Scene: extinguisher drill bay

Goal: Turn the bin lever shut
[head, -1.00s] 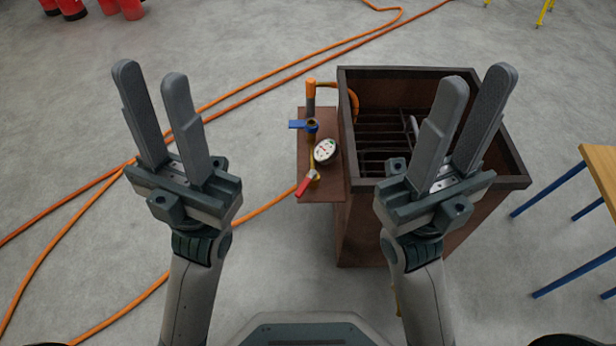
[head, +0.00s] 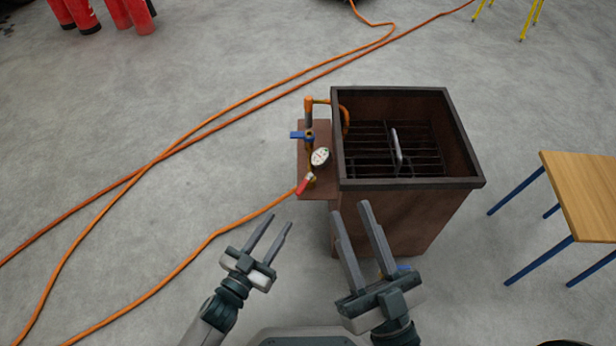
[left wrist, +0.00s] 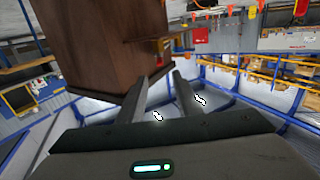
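The dark brown open bin (head: 400,215) stands right of centre in the head view. A side shelf on its left (head: 318,188) carries pipework with a blue lever (head: 299,135), a white round gauge (head: 320,156) and a red-handled lever (head: 303,186). I cannot tell which one is the bin lever. My left gripper (head: 279,220) is open and empty, in front of the shelf and apart from it. My right gripper (head: 351,208) is open and empty, its fingers overlapping the bin's front in the picture. In the left wrist view the bin (left wrist: 100,40) shows beyond the left fingers.
Orange hoses (head: 160,160) run over the floor, one reaching the shelf's pipework. A wooden table with blue legs (head: 585,190) stands at right. Red extinguishers (head: 75,12) stand far left. A grey handle (head: 396,148) shows inside the bin. The floor at left is otherwise clear.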

